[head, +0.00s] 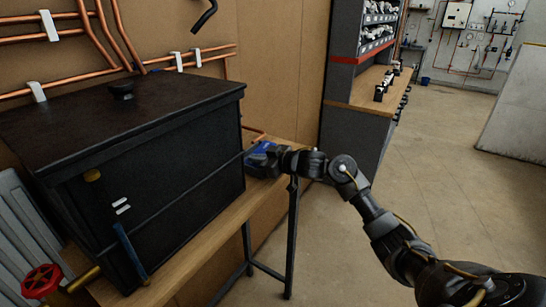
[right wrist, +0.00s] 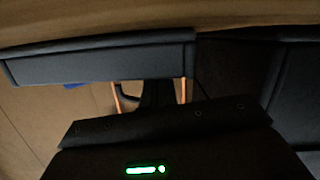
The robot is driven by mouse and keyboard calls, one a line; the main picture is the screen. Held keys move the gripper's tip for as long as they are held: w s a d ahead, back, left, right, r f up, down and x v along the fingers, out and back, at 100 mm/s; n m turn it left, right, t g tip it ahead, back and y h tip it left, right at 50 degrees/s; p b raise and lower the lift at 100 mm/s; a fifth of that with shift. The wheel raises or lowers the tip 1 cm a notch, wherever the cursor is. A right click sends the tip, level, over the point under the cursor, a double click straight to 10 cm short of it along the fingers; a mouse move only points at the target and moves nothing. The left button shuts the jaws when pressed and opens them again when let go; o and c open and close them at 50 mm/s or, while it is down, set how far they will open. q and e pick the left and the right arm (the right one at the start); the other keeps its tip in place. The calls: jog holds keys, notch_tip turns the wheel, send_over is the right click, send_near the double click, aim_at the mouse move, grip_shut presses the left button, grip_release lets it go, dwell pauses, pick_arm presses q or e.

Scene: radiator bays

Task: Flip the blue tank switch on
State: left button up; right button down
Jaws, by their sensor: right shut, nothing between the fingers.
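A blue piece (head: 263,147) shows at the far right end of the wooden bench, beside the large black tank (head: 150,135). It is partly hidden behind my right gripper (head: 270,162), and I cannot tell its switch or the switch's position. My right gripper is shut and empty, close to or touching the blue piece; the gap cannot be judged. In the right wrist view a small blue patch (right wrist: 72,86) shows under a grey, flat-sided body (right wrist: 100,62); the view is dark. A blue strip (head: 131,254) also stands on the tank's front. My left gripper is not in view.
The bench (head: 190,262) has dark metal legs. A red valve wheel (head: 41,281) and a grey radiator (head: 22,225) are at lower left. Copper pipes (head: 115,35) run along the wall. A shelf unit (head: 355,130) stands behind; the floor at right is open.

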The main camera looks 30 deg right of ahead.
jog(key=shift+a+f+n, duration=0.1)
jog(key=shift+f+n, duration=0.2)
jog(key=shift+s, duration=0.1)
jog(key=shift+r, duration=0.1)
jog(key=r+p, duration=0.4)
jog(key=shift+s+a, duration=0.15)
jog(key=shift+a, duration=0.2)
jog(key=shift+s+r, duration=0.25)
jog(key=shift+s+d+f+b, duration=0.1)
jog(key=shift+s+d+b, duration=0.15)
jog(key=shift+s, duration=0.2)
jog(key=shift+s+d+f+b, duration=0.1)
jog(key=shift+s+b, duration=0.1)
jog(key=shift+s, duration=0.2)
pick_arm(q)
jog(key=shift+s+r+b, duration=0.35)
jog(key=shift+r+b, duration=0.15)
jog(key=shift+b, duration=0.35)
pick_arm(e)
jog(key=v, duration=0.8)
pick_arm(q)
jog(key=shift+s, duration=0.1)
pick_arm(e)
jog(key=shift+a, duration=0.15)
